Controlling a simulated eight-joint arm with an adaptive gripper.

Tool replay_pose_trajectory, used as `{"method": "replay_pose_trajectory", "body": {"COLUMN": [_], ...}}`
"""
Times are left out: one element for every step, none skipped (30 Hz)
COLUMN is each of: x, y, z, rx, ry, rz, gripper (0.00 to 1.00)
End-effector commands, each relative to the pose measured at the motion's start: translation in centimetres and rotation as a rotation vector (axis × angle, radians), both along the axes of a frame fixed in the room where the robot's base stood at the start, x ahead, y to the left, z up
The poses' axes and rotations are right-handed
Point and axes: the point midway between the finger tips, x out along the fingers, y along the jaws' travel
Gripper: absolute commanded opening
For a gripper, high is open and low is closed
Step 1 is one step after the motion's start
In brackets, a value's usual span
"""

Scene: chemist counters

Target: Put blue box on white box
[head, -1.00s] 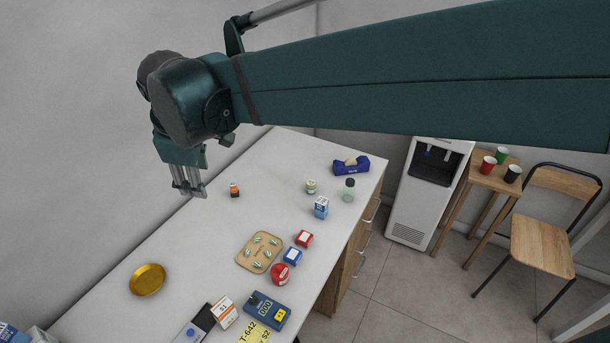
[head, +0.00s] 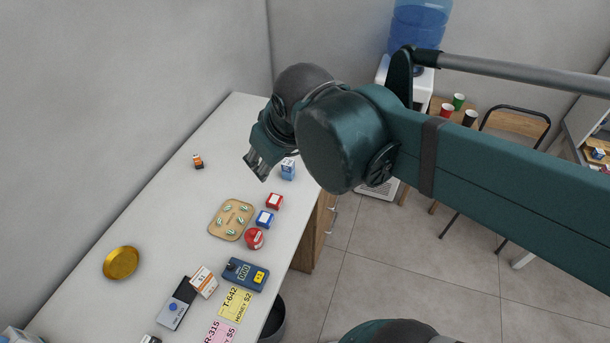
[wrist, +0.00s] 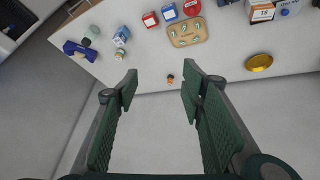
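A small blue box (head: 265,218) with a white label lies on the white counter (head: 185,215), between a red box (head: 274,201) and a round red item (head: 254,238). The blue box is also in the wrist view (wrist: 169,11). A white box with orange print (head: 204,282) lies nearer the front; it also shows in the wrist view (wrist: 262,12). A blue-and-white carton (head: 288,169) stands farther back, just right of my gripper in the head view. My gripper (head: 257,168) is above the counter's far part. In the wrist view its fingers (wrist: 158,92) are wide apart with nothing between them.
A wooden tray (head: 231,220) with several capsules lies left of the blue box. A gold dish (head: 121,263), a card terminal (head: 245,274), and a small orange-and-black bottle (head: 198,161) are on the counter. A dark blue dispenser (wrist: 79,50) shows in the wrist view. The counter's left-middle is clear.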

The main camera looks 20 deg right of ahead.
Motion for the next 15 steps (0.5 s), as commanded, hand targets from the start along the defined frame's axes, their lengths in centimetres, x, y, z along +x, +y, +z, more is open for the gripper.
{"method": "replay_pose_trajectory", "body": {"x": [-0.9, -1.3, -1.8, -2.3, -2.7, -3.2, -3.5, -3.8, -4.2, -4.5, -4.7, -4.9, -5.1, -5.2, -5.4], "y": [-1.1, -1.6, -2.2, -2.7, -3.1, -3.7, -4.0, -4.4, -4.8, -5.0, -5.3, -5.6, -5.7, -5.8, -6.0], "z": [-0.5, -0.8, -1.1, -1.3, -1.6, -1.9, -2.2, -2.4, -2.6, -2.8, -3.0, -3.2, -3.3, -3.4, -3.5], "rx": [0.018, 0.028, 0.043, 0.055, 0.065, 0.079, 0.088, 0.097, 0.108, 0.115, 0.121, 0.129, 0.133, 0.137, 0.141], "ry": [-0.008, -0.012, -0.019, -0.025, -0.029, -0.035, -0.039, -0.045, -0.050, -0.054, -0.058, -0.060, -0.063, -0.064, -0.067], "rz": [-0.041, -0.065, -0.097, -0.119, -0.141, -0.168, -0.189, -0.207, -0.229, -0.244, -0.257, -0.273, -0.281, -0.289, -0.296], "gripper": [0.40, 0.40, 0.40, 0.40, 0.40, 0.40, 0.40, 0.40, 0.40, 0.40, 0.40, 0.40, 0.40, 0.40, 0.40]}}
